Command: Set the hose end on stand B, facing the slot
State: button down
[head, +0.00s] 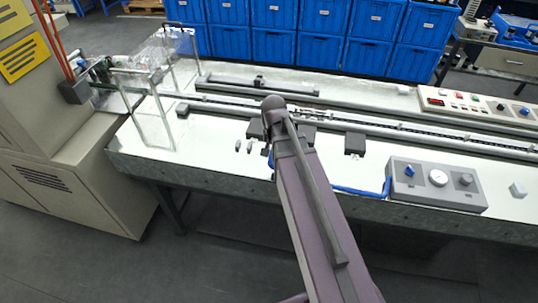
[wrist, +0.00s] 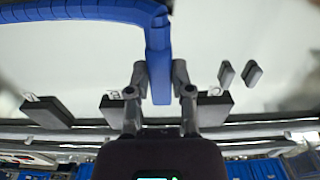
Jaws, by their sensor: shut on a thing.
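My gripper (wrist: 160,78) is shut on the blue hose end (wrist: 160,92), which sits between its two fingers in the wrist view. The hose (wrist: 88,12) bends away at the picture's top. In the head view my arm hides the gripper, and the hose (head: 358,190) runs to the grey gauge box (head: 435,184). Dark stands with small white labels show in the wrist view: one at left (wrist: 48,113), one partly behind the left finger (wrist: 113,112), one beside the right finger (wrist: 216,106). I cannot read the labels surely. The hose end appears apart from the stands; its height is unclear.
Two small grey pieces (head: 237,146) (head: 249,146) lie on the white table (head: 215,150). A long rail with a chain (head: 420,136) runs behind the stands. A clear guard frame (head: 150,105) stands at left, a control panel (head: 480,105) at right. Blue crates (head: 320,50) line the back.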

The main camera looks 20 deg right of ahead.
send_over(306, 134)
dwell(2.3)
jog(key=shift+f, duration=0.15)
dwell(0.4)
jog(key=shift+f+b, duration=1.95)
jog(key=shift+b, duration=0.15)
jog(key=shift+f+b, duration=0.4)
jog(key=shift+c, duration=2.2)
grip_release()
jog(key=shift+r, duration=0.15)
